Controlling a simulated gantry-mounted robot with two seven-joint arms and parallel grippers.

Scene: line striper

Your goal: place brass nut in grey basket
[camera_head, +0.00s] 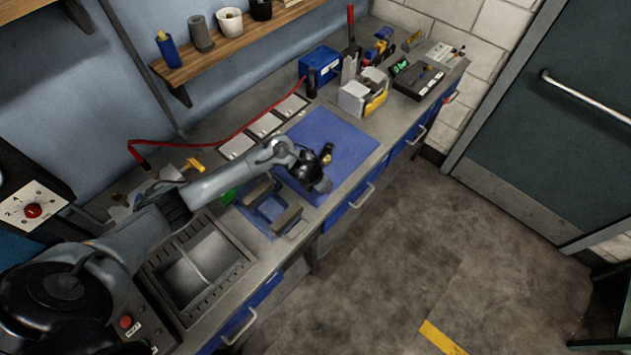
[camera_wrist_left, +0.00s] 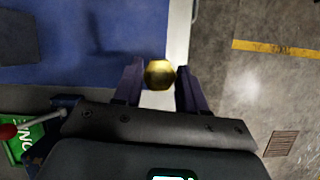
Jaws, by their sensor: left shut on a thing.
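My left gripper (camera_head: 325,157) is shut on the brass nut (camera_wrist_left: 159,73) and holds it between its fingertips. In the head view the nut (camera_head: 327,159) is a tiny gold spot over the blue mat (camera_head: 345,140). In the wrist view the nut is near the mat's edge and the bench's front edge. A grey open bin with a divider (camera_head: 195,268), which looks like the grey basket, sits in the bench at the near left, well to the left of the gripper. Its visible compartments look empty. My right gripper is out of view.
A blue fixture with grey blocks (camera_head: 268,207) lies between the bin and the mat. A red cable (camera_head: 215,143) runs along the back. A blue box (camera_head: 320,66) and a grey-and-yellow device (camera_head: 362,95) stand beyond the mat. A shelf (camera_head: 225,47) overhangs the rear.

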